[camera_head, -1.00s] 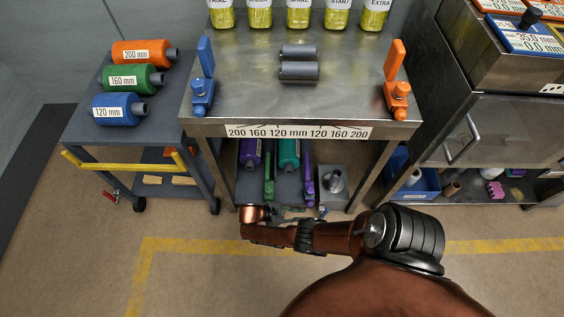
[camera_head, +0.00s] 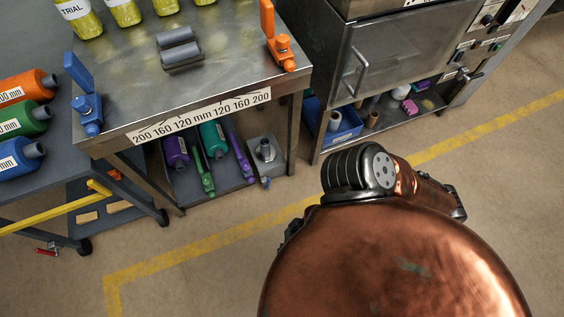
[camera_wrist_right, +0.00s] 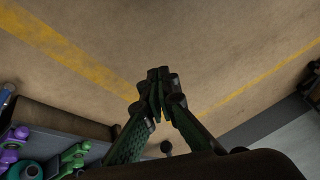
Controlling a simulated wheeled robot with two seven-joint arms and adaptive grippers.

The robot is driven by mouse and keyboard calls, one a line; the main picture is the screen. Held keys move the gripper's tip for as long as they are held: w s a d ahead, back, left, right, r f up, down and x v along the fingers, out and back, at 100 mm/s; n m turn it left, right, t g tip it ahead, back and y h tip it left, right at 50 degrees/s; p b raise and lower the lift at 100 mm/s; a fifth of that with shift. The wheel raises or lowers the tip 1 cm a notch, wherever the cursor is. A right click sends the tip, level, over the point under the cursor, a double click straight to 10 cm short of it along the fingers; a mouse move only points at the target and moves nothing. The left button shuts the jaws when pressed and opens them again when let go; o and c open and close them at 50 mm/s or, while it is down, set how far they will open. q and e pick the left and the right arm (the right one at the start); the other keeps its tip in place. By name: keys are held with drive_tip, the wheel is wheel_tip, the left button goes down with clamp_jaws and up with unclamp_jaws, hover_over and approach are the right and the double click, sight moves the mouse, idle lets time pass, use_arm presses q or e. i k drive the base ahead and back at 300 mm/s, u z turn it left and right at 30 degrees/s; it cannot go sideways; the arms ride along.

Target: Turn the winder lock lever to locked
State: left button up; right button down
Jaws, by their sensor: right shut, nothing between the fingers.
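I cannot pick out a lever marked as the winder lock in either view. A grey metal block with an upright spindle (camera_head: 265,150) sits low at the right end of the bench's lower shelf, in the head view. A small blue part (camera_head: 267,183) shows at its front; I cannot tell what it is. My right gripper (camera_wrist_right: 160,90) is shut and empty, above bare floor in the right wrist view. In the head view only my right arm shows, and its gripper is hidden. My left gripper is out of view.
The steel bench (camera_head: 215,90) carries a blue clamp (camera_head: 88,110) and an orange clamp (camera_head: 280,50). A cabinet (camera_head: 400,65) with a bar handle and control knobs stands to the right. Floor in front is clear.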

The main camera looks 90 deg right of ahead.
sight(269, 180)
drive_tip(key=u, duration=0.45)
drive_tip(key=i, duration=0.25)
drive_tip(key=z, duration=2.2)
